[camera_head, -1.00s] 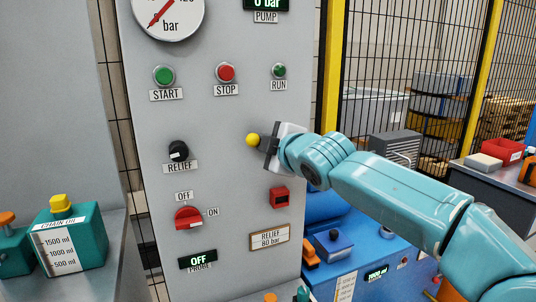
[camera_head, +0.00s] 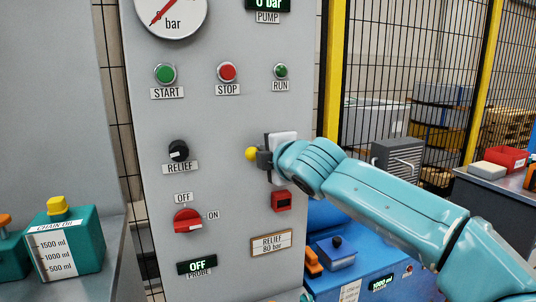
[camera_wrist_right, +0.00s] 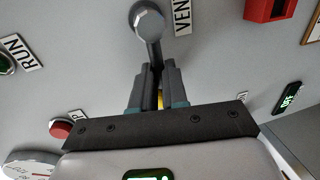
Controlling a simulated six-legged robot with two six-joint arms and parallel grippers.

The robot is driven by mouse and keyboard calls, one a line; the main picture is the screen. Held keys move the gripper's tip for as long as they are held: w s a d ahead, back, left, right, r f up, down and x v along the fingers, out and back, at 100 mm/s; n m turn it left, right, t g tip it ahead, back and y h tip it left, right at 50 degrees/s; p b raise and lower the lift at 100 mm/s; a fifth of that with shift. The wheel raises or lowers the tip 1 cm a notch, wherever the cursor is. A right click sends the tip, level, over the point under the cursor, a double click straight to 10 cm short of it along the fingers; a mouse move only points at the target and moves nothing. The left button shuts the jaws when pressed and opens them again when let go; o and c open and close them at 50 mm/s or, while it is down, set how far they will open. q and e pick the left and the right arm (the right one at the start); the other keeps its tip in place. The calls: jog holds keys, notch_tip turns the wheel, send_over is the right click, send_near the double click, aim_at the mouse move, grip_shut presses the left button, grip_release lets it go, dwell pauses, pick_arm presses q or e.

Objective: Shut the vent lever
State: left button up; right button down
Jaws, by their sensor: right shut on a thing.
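The vent lever shows in the right wrist view as a grey arm with a round hub (camera_wrist_right: 147,22) on the panel, beside a partly cut-off VENT label (camera_wrist_right: 182,15). Its yellow knob (camera_head: 252,154) sticks out to the left of my right gripper (camera_head: 264,159) in the head view. My right gripper is shut on the lever near its knob; its fingers (camera_wrist_right: 153,92) stand on both sides of it. A sliver of yellow shows between the fingers. My gripper and wrist hide the hub in the head view. My left gripper is in neither view.
The grey panel (camera_head: 225,115) also carries START, STOP and RUN buttons, a black RELIEF knob (camera_head: 178,150) and a red ON/OFF switch (camera_head: 187,220). A small red block (camera_head: 281,201) sits just below my gripper. A teal oil can (camera_head: 65,240) stands at left.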

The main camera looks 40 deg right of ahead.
jog(key=shift+w+a+f, duration=0.1)
jog(key=shift+a+f, duration=0.05)
jog(key=shift+a, duration=0.1)
jog(key=c, duration=1.2)
grip_release()
jog(key=shift+o, duration=0.7)
jog(key=shift+a+r, duration=0.2)
jog(key=shift+a, duration=0.1)
jog(key=b+v, duration=0.1)
jog(key=v, duration=1.5)
jog(key=shift+d, duration=0.2)
jog(key=shift+s, duration=0.2)
